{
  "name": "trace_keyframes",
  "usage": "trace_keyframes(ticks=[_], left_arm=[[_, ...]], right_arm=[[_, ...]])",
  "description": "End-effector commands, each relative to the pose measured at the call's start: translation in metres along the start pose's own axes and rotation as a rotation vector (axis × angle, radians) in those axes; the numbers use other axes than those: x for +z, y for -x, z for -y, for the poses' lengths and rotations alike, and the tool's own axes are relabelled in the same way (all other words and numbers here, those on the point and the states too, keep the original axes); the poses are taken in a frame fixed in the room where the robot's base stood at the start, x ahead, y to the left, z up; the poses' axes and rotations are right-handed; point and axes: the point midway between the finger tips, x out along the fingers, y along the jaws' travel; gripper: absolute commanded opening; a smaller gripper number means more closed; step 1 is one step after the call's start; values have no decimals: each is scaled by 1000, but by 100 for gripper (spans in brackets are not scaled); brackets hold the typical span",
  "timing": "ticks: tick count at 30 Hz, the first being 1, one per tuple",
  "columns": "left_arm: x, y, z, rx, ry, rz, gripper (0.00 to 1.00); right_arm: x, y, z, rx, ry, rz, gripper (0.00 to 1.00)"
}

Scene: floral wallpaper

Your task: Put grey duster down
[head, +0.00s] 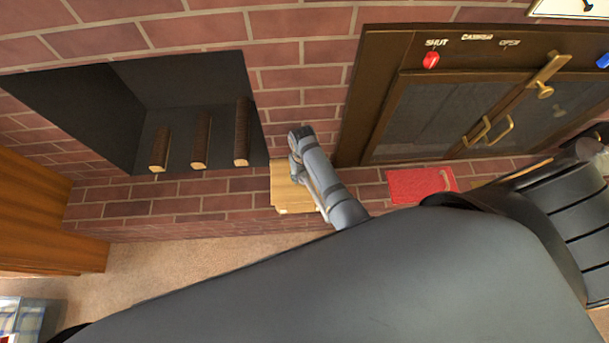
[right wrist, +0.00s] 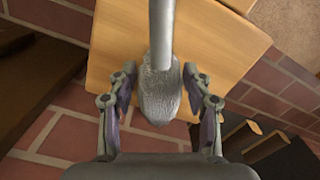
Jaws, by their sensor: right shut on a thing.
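The grey duster (right wrist: 159,88) is in the right wrist view. Its fluffy head is between the two fingers of my right gripper (right wrist: 160,76), and its pale handle runs up to the top edge. My right gripper is shut on the duster, over a light wooden board (right wrist: 225,45). I cannot tell whether the duster touches the board. In the head view my right gripper (head: 296,150) is small, above the same board (head: 290,192). The duster cannot be made out there. My left gripper is not in view.
A brick fireplace ledge (head: 150,210) carries the board. A dark recess with brown logs (head: 202,140) is to the left. A brown-framed stove with glass doors (head: 430,110) is to the right. A red item (head: 420,185) lies on the ledge. Carpet (head: 180,270) is below.

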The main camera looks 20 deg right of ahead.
Motion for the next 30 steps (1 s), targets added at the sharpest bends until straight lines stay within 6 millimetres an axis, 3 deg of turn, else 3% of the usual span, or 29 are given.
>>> trace_keyframes(ticks=[1,11,12,16,26,30], left_arm=[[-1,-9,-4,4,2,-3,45],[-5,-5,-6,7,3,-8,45],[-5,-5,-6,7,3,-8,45],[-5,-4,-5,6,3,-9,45],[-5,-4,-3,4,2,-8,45],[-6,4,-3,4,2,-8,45]], right_arm=[[-1,-8,1,-1,0,-2,16],[0,-6,1,-1,0,0,16],[0,-6,1,-1,0,-1,54],[0,-6,1,-1,0,-1,72],[0,-5,1,-1,0,-1,73],[0,4,1,-1,0,-2,73]])
